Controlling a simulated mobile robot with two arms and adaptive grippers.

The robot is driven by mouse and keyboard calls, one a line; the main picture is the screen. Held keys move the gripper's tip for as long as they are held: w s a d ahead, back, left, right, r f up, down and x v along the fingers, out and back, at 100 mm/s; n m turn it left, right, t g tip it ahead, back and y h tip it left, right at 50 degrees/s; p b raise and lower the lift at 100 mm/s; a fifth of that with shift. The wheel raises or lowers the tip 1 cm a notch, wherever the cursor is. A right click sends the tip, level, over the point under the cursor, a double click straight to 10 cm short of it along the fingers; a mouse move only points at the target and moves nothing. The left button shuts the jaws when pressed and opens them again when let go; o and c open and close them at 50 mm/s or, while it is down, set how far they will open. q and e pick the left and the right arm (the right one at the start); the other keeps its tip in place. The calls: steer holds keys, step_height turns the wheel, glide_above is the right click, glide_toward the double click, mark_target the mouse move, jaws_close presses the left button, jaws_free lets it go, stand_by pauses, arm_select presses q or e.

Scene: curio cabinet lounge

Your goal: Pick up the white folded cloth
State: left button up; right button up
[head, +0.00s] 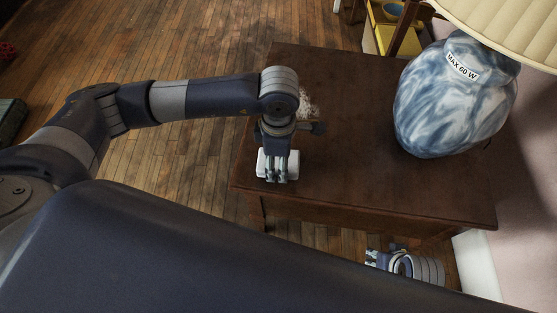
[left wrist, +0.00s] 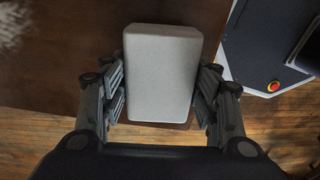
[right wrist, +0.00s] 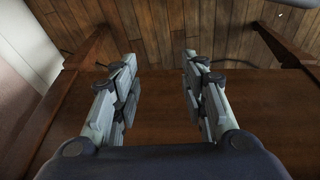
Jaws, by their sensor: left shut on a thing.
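The white folded cloth (head: 263,165) is a small pale block at the front left corner of the dark wooden table (head: 340,180). My left gripper (head: 277,178) points down over it, with its fingers shut on it. In the left wrist view the cloth (left wrist: 162,75) fills the space between the two finger pads of the left gripper (left wrist: 160,95). I cannot tell whether the cloth still touches the tabletop. My right gripper (right wrist: 158,85) is open and empty; in the head view it shows low at the right (head: 375,258), beside the table's front edge.
A blue and white marbled lamp (head: 450,100) with a cream shade (head: 510,25) stands on the table's right side. A fuzzy, speckled thing (head: 309,104) is behind my left wrist. Yellow things (head: 398,40) stand beyond the table. The table's middle is clear.

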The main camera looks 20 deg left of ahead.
arm_select(q)
steer(key=shift+s+r, duration=0.25)
steer(key=shift+r, duration=0.95)
steer(key=s+d+r, duration=0.1)
steer(key=s, duration=1.4)
steer(key=shift+s+d+r, duration=0.15)
steer(key=shift+s+d, duration=0.05)
steer(key=shift+s, duration=0.05)
arm_select(e)
steer(key=shift+f, duration=0.8)
